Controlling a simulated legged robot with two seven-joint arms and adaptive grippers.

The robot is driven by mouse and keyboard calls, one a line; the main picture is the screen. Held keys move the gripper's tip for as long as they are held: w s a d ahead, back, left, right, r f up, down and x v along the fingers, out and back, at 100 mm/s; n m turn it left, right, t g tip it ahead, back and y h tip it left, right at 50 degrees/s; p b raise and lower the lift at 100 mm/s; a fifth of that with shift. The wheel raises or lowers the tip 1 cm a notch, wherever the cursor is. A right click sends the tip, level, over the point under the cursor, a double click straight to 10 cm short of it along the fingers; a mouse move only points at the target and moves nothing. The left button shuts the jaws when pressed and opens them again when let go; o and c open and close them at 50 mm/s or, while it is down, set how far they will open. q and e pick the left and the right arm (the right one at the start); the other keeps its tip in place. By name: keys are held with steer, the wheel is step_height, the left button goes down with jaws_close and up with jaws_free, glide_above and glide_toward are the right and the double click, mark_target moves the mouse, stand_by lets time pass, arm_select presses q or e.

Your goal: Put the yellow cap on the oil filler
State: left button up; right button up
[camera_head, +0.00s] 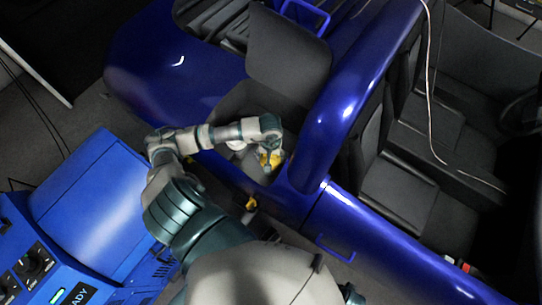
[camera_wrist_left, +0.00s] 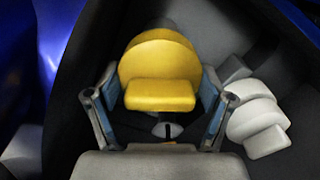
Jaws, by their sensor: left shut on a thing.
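The yellow cap (camera_wrist_left: 160,70) is between the two blue-padded fingers of my left gripper (camera_wrist_left: 161,98) in the left wrist view. The fingers are shut on its block-shaped grip, and its round disc lies beyond. In the head view the cap (camera_head: 270,159) and left gripper (camera_head: 268,163) are inside the dark recess of the blue car body. The oil filler is not clearly identifiable; a dark and metallic piece shows just below the cap in the wrist view. My right gripper is not in view.
A white-grey rounded part (camera_wrist_left: 256,118) stands close to the right finger in the wrist view. The blue car body (camera_head: 330,90) surrounds the recess. A blue console (camera_head: 95,205) with knobs stands at the left. Another yellow item (camera_head: 251,203) is below the arm.

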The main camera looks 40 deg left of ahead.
arm_select(q)
steer(key=shift+a, duration=0.15)
stand_by(0.4)
steer(key=shift+f+b, duration=0.55)
steer(key=shift+b, duration=0.1)
stand_by(0.5)
steer(key=o, duration=0.9)
